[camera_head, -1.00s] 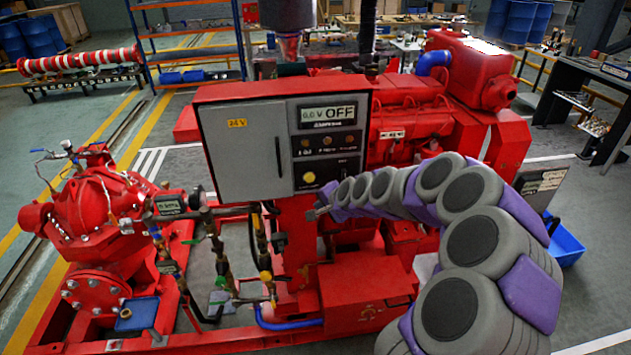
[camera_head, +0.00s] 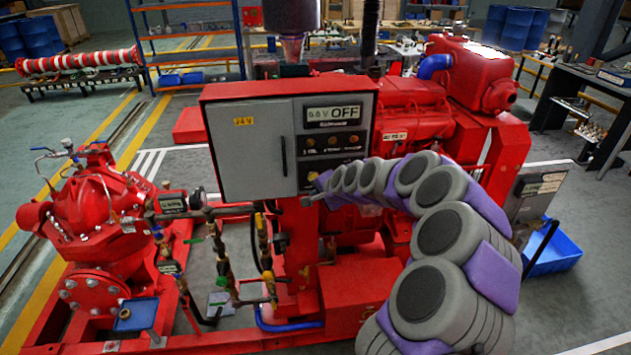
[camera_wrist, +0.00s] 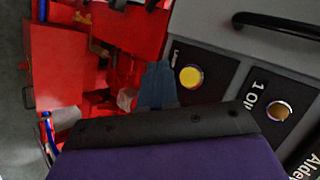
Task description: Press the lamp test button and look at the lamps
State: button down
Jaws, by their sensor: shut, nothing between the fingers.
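The control box (camera_head: 250,150) has a black panel on its right half. A yellow button (camera_head: 312,177) sits low on that panel; in the wrist view the button (camera_wrist: 190,77) has a partly readable label that starts with "Lam". Above it is a row of three dull amber lamps (camera_head: 333,141), none clearly lit; one lamp (camera_wrist: 279,110) shows in the wrist view. My gripper (camera_head: 307,201) is shut and empty, just below the yellow button by the box's lower edge. In the wrist view its fingers (camera_wrist: 157,85) are beside the button; I cannot tell whether they touch.
A black door handle (camera_wrist: 280,25) sticks out from the box. Pipes and valves (camera_head: 240,260) stand below left, and the red pump (camera_head: 90,215) is at the left. A blue bin (camera_head: 555,250) lies on the floor at right.

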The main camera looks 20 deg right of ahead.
jog(key=shift+w+d+b, duration=0.1)
jog(key=shift+w+d, duration=0.2)
jog(key=shift+w, duration=0.45)
jog(key=shift+w+d+b, duration=0.15)
jog(key=shift+w+d, duration=0.2)
jog(key=shift+w, duration=0.4)
jog(key=shift+w+d+b, duration=0.1)
jog(key=shift+w+d, duration=0.2)
jog(key=shift+w, duration=0.45)
dwell(1.1)
